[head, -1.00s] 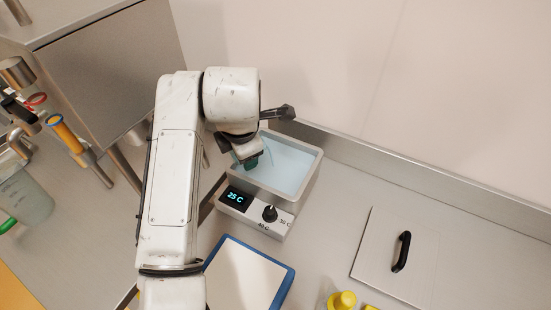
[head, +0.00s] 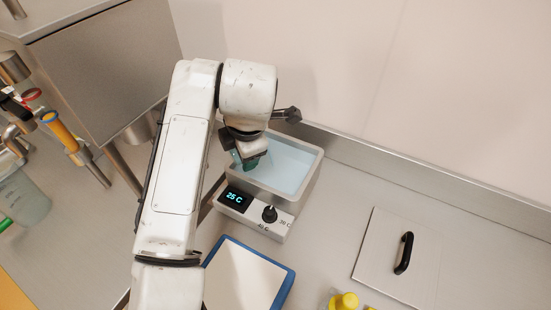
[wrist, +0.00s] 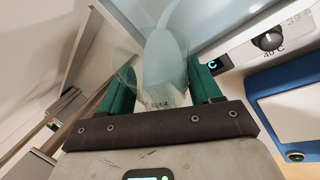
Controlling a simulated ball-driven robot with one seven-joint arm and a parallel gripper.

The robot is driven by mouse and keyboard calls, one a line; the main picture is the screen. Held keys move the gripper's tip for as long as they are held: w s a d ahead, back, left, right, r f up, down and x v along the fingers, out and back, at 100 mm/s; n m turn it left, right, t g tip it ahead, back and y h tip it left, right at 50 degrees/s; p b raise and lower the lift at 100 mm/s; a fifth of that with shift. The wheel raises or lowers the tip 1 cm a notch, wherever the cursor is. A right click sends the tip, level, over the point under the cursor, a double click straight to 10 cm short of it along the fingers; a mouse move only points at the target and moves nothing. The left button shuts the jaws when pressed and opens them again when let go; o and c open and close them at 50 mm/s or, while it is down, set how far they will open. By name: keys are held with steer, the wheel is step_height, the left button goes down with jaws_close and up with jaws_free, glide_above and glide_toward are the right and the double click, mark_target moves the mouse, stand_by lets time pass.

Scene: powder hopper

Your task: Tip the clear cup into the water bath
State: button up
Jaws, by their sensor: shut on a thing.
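The water bath (head: 310,175) is a pale tank of light blue water with a 25 C display, behind the blue-edged board. My gripper (head: 250,160) is over the bath's left part, with its green fingers low near the water. In the wrist view my gripper (wrist: 162,85) is shut on the clear cup (wrist: 165,50), which sits between the two green fingers. Part of the bath (wrist: 225,45) shows beyond the cup. In the head view the cup is mostly hidden by my gripper; I cannot tell how much it is tilted or what it holds.
The bath's dial (head: 269,214) faces the front. A blue-edged white board (head: 240,275) lies before it. A steel lid with a black handle (head: 403,253) lies at right, with yellow items (head: 345,301) nearby. A steel cabinet (head: 95,75) stands at left. The bench between bath and lid is clear.

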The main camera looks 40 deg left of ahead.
steer(key=shift+f+g+b, duration=0.15)
steer(key=shift+g+b, duration=0.15)
steer(key=shift+w+d+y+p, duration=0.1)
steer(key=shift+w+y+p, duration=0.05)
steer(key=shift+y+p, duration=0.2)
steer(key=shift+w+d+r+g+y+p, duration=0.25)
steer(key=shift+w+r+g+p, duration=0.2)
steer(key=shift+g+p, duration=0.4)
steer(key=shift+w+d+f+m+g+y+p, duration=0.1)
steer(key=shift+w+f+m+g+y+p, duration=0.05)
steer(key=shift+f+m+g+y+p, duration=0.35)
stand_by(1.2)
steer(key=shift+s+a+r+n+t+h+b, duration=0.25)
steer(key=shift+r+n+t+h+b, duration=0.1)
steer(key=shift+t+h+b, duration=0.25)
steer(key=shift+s+a+f+t+b, duration=0.2)
steer(key=shift+s+f+t+b, duration=0.4)
steer(key=shift+b, duration=0.6)
steer(key=shift+w+d+r+t+h+p, duration=0.1)
steer(key=shift+w+r+t+h+p, duration=0.05)
steer(key=shift+r+t+h+p, duration=0.3)
steer(key=shift+r, duration=0.1)
